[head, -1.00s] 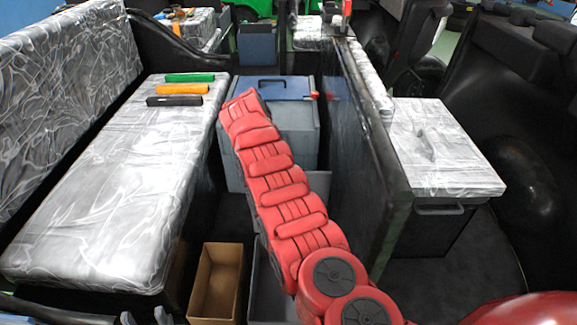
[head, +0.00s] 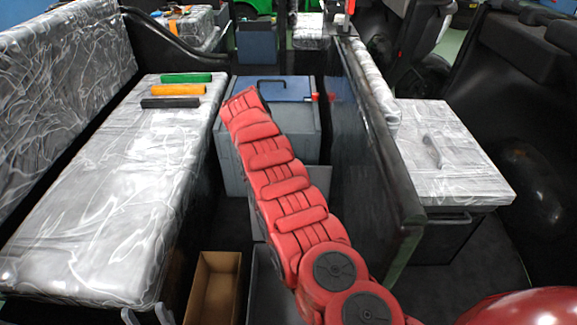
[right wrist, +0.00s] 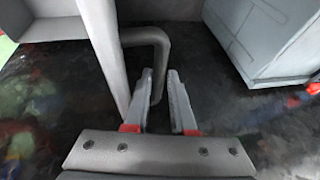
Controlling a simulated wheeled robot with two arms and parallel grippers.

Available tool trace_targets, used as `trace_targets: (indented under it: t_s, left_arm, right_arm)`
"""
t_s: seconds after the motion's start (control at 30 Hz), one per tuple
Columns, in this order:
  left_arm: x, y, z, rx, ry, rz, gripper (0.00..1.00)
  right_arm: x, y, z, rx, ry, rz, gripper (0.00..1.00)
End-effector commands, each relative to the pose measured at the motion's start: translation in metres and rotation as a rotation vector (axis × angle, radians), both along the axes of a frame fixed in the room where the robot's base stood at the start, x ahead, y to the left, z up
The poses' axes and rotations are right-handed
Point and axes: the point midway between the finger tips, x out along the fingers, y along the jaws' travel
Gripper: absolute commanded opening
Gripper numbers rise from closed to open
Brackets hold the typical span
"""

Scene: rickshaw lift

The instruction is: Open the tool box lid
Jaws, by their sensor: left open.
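The tool box, a grey box with a blue lid (head: 287,91), stands in the middle of the head view. Its lid looks closed, with a dark handle and a red part at its right edge. My red right arm covers part of its front. My left gripper (head: 146,316) shows only as two fingertips, apart and empty, at the lower left edge. My right gripper (right wrist: 159,78) is open in the right wrist view, its fingertips close to a bent grey bar (right wrist: 150,42); whether they touch is unclear. A grey box, seemingly the tool box, fills the upper right there (right wrist: 265,45).
A padded bench (head: 110,190) with green, orange and black rolls lies left. A dark partition (head: 375,140) stands right of the tool box. Beyond it is a box with a padded top (head: 455,165). An open brown bin (head: 215,290) sits below.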

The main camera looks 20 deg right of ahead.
Motion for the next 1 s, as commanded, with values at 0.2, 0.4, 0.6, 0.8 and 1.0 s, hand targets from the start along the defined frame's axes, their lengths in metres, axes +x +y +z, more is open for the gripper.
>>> trace_targets:
  t_s: [0.2, 0.4, 0.6, 0.8, 1.0]
  left_arm:
    - [0.000, 0.000, -0.001, 0.000, 0.000, 0.000, 0.50]
    - [0.000, 0.000, -0.001, 0.000, 0.000, 0.000, 0.50]
    - [0.000, 0.000, 0.000, 0.000, 0.000, 0.000, 0.50]
    - [0.000, 0.000, 0.004, 0.000, 0.000, 0.000, 0.50]
    - [0.000, 0.000, 0.032, 0.000, 0.000, 0.000, 0.50]
  right_arm:
    - [0.000, -0.001, -0.002, -0.001, 0.002, -0.002, 0.47]
    - [-0.001, -0.001, -0.002, 0.000, 0.003, -0.001, 0.47]
    - [0.000, 0.000, 0.001, 0.000, 0.002, -0.001, 0.47]
    - [-0.001, 0.012, 0.029, 0.000, -0.002, 0.002, 0.47]
    - [-0.005, 0.033, 0.087, 0.001, -0.001, 0.001, 0.47]
